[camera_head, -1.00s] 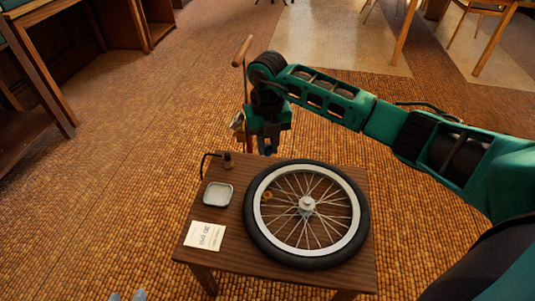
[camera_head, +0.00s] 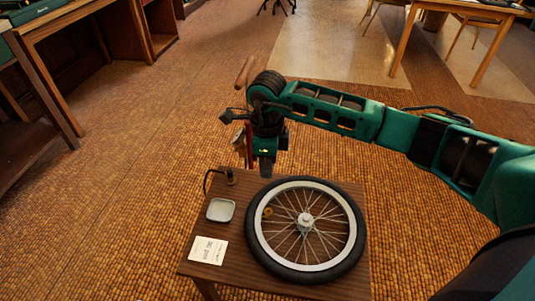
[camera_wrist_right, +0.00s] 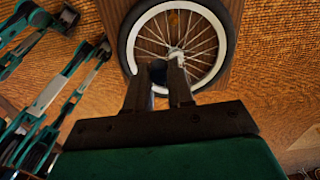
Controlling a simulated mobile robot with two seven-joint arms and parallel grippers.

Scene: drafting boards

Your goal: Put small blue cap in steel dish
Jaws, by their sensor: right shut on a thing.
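The steel dish (camera_head: 220,210) is a small, square, shallow dish on the left of the small wooden table, and it looks empty. My right gripper (camera_head: 266,170) is above the table's far edge, beyond the dish and to its right. In the right wrist view its fingers (camera_wrist_right: 160,78) are shut on a small dark blue thing, the small blue cap (camera_wrist_right: 158,70), held at the fingertips. The cap is hard to make out in the head view. My left gripper is not in view.
A bicycle wheel (camera_head: 305,220) fills the table's right side. A black hose with a brass-coloured end (camera_head: 230,177) lies behind the dish, and a printed card (camera_head: 208,250) in front. A wooden handle (camera_head: 243,70) stands up behind my right gripper.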

